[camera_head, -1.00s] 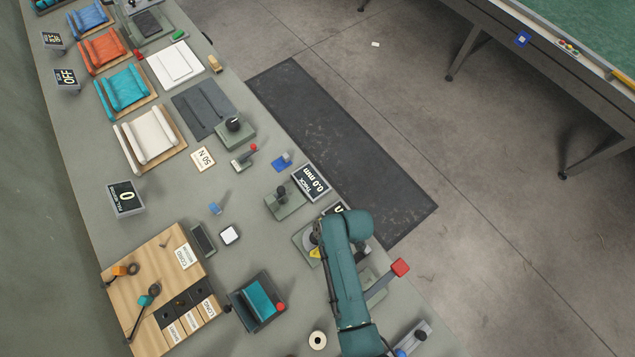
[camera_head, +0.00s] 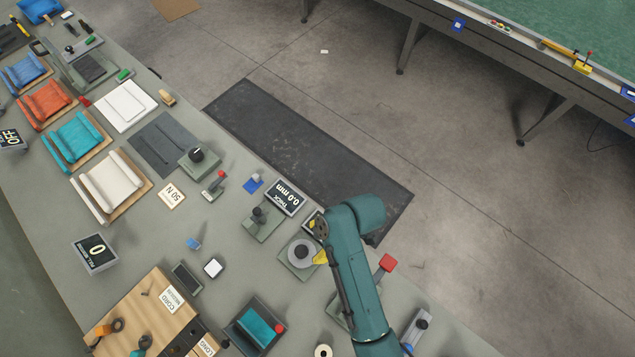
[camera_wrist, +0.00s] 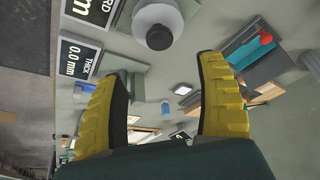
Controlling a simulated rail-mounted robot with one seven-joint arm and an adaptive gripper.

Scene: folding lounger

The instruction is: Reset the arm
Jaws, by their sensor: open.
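My arm (camera_head: 352,275) is teal and reaches over the right part of the workbench in the head view. My gripper shows in the wrist view (camera_wrist: 163,95) with two yellow, dark-padded fingers spread apart and nothing between them. In the head view only a bit of a yellow finger (camera_head: 320,257) shows beside the arm's end; the rest is hidden. A round grey and white device with a dark knob (camera_head: 301,252) is just left of the finger. The device also shows beyond the fingertips in the wrist view (camera_wrist: 158,22), apart from them.
Near the arm stand a thickness display (camera_head: 286,197), a red-handled lever (camera_head: 387,263) and a teal-filled tray (camera_head: 255,325). A wooden cord board (camera_head: 140,308) lies lower left. Rolled cloths (camera_head: 110,180) line the left. The floor beyond the bench's far edge is clear around a dark mat (camera_head: 300,150).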

